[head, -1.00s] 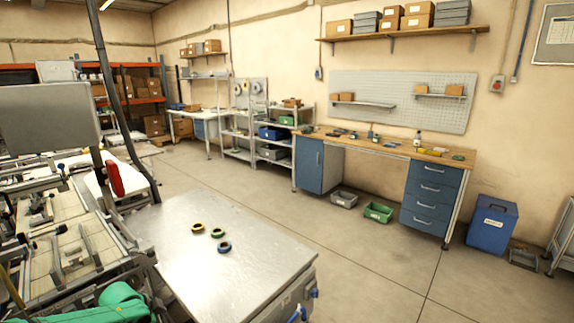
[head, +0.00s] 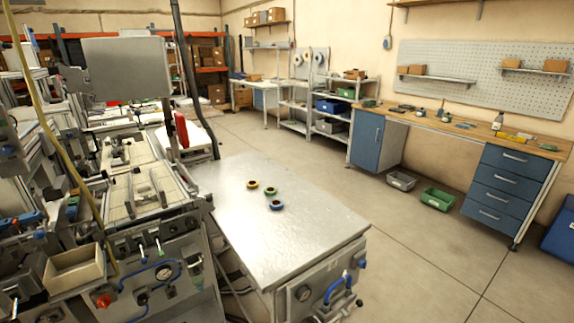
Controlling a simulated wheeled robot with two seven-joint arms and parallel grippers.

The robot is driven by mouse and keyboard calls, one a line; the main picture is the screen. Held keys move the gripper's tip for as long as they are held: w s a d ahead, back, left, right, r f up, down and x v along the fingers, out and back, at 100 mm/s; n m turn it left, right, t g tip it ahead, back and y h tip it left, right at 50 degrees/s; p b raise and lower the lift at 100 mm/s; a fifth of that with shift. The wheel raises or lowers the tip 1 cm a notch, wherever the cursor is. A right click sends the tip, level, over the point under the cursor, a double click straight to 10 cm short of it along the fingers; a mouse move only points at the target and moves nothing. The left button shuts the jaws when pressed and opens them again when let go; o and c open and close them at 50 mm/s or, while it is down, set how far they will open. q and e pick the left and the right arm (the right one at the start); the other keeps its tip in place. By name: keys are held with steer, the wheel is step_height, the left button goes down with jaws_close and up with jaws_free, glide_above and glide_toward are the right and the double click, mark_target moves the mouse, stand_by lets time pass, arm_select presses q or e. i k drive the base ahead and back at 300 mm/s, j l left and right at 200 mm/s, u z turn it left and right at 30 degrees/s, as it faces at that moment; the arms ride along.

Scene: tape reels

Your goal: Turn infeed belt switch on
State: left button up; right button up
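A machine with conveyor-like tracks (head: 125,195) fills the left of the head view. Its front panel carries a red knob (head: 103,301), a round gauge (head: 164,273) and blue hoses. I cannot tell which control is the infeed belt switch, or its position. No labels are readable at this size. Neither of my grippers is in view.
A metal table (head: 270,225) beside the machine holds yellow, green and blue tape reels (head: 276,206). A grey panel (head: 125,68) stands above the machine. Open floor (head: 430,250) lies to the right, before a workbench (head: 460,130) with blue drawers. An open-topped box (head: 75,270) sits at the machine's front.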

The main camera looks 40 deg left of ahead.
mark_target(173, 228)
steer(key=u, duration=2.1)
